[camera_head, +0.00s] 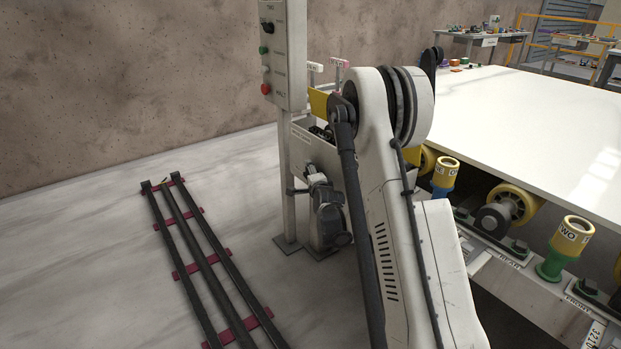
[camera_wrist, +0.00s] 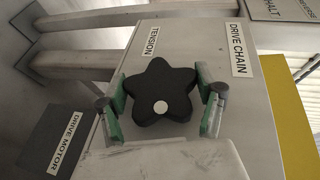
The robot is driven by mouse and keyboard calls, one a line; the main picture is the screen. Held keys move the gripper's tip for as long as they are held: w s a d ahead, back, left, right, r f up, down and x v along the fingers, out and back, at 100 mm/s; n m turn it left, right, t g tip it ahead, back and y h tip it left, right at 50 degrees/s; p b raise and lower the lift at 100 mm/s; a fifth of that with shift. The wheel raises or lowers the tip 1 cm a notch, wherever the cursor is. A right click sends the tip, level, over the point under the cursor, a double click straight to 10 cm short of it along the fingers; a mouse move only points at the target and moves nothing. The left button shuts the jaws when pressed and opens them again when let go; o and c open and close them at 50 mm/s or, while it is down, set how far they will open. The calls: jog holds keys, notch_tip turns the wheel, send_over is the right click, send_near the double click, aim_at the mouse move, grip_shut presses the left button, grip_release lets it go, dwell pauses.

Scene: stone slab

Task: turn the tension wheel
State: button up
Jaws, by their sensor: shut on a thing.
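The tension wheel (camera_wrist: 160,90) is a black star-shaped knob with a white dot near its lower edge, on a grey panel in the wrist view. A label reading TENSION (camera_wrist: 150,41) is above it. My gripper (camera_wrist: 162,103) has its green-lined fingers on either side of the knob, one at the left and one at the right, and is shut on it. In the head view my arm hides the wheel and my gripper.
The wrist view shows labels DRIVE CHAIN (camera_wrist: 238,50) and DRIVE MOTOR (camera_wrist: 68,139), and a yellow panel (camera_wrist: 288,115) at right. In the head view a control box (camera_head: 283,55) stands left of my arm, a white slab (camera_head: 500,125) lies right, and black rails (camera_head: 205,255) lie on the floor.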

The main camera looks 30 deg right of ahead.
jog(key=o, duration=1.2)
jog(key=v, duration=1.2)
jog(key=shift+r, duration=0.1)
